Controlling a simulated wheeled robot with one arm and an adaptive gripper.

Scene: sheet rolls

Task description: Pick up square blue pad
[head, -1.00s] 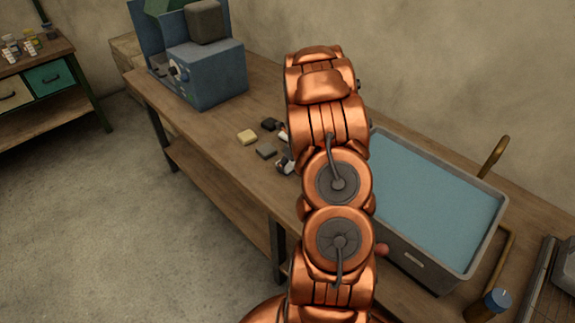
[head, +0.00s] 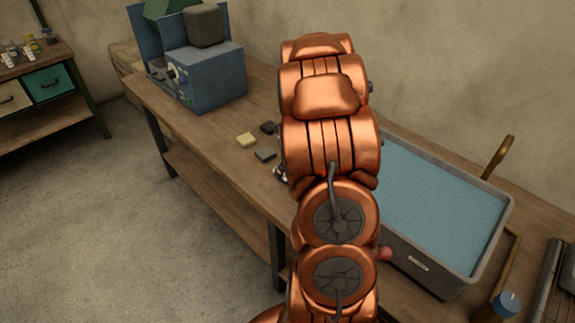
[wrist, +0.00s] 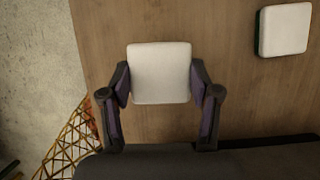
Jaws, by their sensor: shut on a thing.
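In the wrist view, my gripper (wrist: 160,88) is shut on a square pad (wrist: 159,72), with one finger against its left side and one against its right. The pad looks off-white there, and no blue shows on it. It looks larger than the other pad in that view; I cannot tell for sure whether it is clear of the wood. In the head view my arm covers the held pad, and only a small bit of my gripper shows beside the arm.
Another off-white pad (wrist: 285,29) lies to the right in the wrist view. On the bench (head: 215,125) are a yellow pad (head: 247,139), a grey pad (head: 265,155) and a dark pad (head: 268,127). A blue machine (head: 205,78) stands behind; a tub of blue liquid (head: 440,200) stands right.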

